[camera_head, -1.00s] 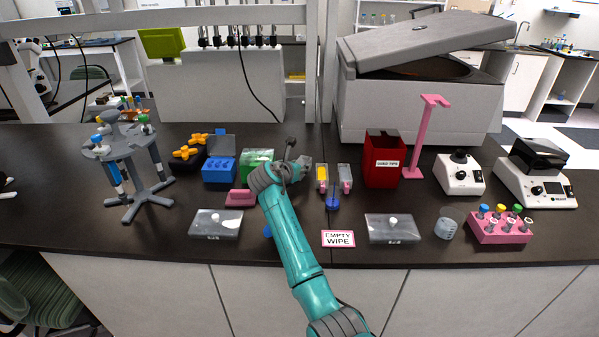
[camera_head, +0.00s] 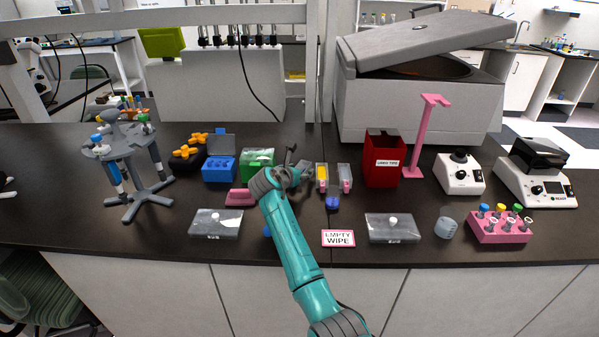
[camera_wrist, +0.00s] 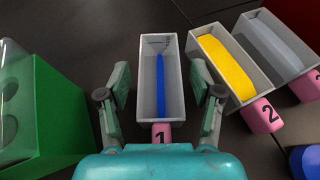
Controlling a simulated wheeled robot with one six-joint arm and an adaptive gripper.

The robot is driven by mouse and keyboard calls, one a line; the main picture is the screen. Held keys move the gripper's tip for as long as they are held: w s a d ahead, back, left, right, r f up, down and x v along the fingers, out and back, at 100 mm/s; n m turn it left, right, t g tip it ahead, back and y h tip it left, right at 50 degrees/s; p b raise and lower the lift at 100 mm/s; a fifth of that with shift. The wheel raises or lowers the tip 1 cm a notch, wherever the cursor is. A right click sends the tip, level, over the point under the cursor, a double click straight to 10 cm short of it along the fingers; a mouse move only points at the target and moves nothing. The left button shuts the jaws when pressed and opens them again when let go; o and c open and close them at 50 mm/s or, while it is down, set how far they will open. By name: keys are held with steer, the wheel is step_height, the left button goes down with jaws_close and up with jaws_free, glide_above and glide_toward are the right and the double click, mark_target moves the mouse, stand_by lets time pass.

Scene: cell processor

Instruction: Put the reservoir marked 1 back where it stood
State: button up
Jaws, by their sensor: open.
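The reservoir marked 1 (camera_wrist: 158,112) is a pale open trough with a blue strip of liquid along its floor and a pink numbered tab at its near end. It looks upright on the dark bench, left of the reservoir marked 2 (camera_wrist: 203,47), which holds yellow. In the wrist view my gripper (camera_wrist: 160,88) is open, with one finger on each side of reservoir 1 and slim gaps between. In the head view my gripper (camera_head: 297,166) covers reservoir 1, while reservoir 2 (camera_head: 322,178) shows just right of it.
A third, grey-filled reservoir (camera_head: 345,178) stands right of reservoir 2. A green box (camera_head: 257,163) is close on the left. A blue object (camera_head: 332,203) lies in front of the reservoirs. A red bin (camera_head: 384,165) stands to the right. Bench in front is partly clear.

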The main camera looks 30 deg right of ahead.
steer(key=v, duration=1.2)
